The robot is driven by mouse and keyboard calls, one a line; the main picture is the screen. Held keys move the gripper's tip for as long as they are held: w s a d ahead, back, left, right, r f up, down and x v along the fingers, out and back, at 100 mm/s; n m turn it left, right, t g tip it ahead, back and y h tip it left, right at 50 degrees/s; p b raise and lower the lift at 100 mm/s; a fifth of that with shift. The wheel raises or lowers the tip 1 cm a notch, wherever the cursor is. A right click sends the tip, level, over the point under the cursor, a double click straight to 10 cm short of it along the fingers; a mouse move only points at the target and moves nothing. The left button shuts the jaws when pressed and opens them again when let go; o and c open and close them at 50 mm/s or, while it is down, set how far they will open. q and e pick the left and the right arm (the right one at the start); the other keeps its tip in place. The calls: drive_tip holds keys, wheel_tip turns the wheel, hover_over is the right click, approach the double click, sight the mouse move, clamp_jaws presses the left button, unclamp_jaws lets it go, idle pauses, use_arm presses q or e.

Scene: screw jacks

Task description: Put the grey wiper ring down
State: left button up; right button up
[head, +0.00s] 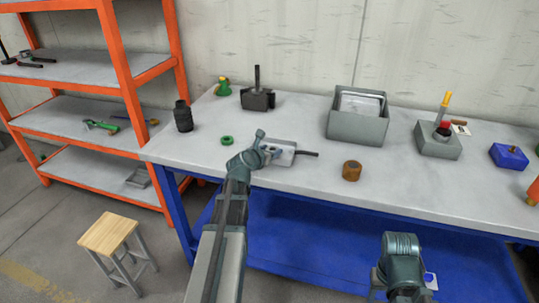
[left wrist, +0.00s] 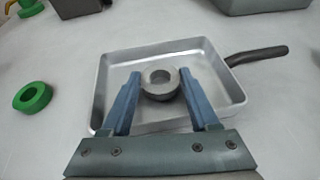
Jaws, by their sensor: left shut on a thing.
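The grey wiper ring (left wrist: 160,83) is between the fingertips of my left gripper (left wrist: 160,86), which is shut on it. In the left wrist view the ring shows over a shallow square metal pan (left wrist: 124,64) with a dark handle. I cannot tell whether the ring touches the pan floor. In the head view my left gripper (head: 274,151) is at the pan (head: 286,158) and hides the ring. My right arm and gripper (head: 430,281) show low at the right, in front of the bench; its fingers are not clear.
A green ring (head: 227,141) lies left of the pan on the bench (head: 300,204). A brown cylinder (head: 351,170) stands to the right. A dark jack (head: 257,97) and a grey bin (head: 356,126) stand behind. The bench front near the pan is clear.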

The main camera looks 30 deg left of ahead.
use_arm(q)
drive_tip(key=shift+d+r, duration=0.1)
use_arm(e)
drive_tip(key=shift+d, duration=0.1)
use_arm(q)
drive_tip(key=o, duration=1.3)
use_arm(e)
drive_tip(key=shift+r, duration=0.1)
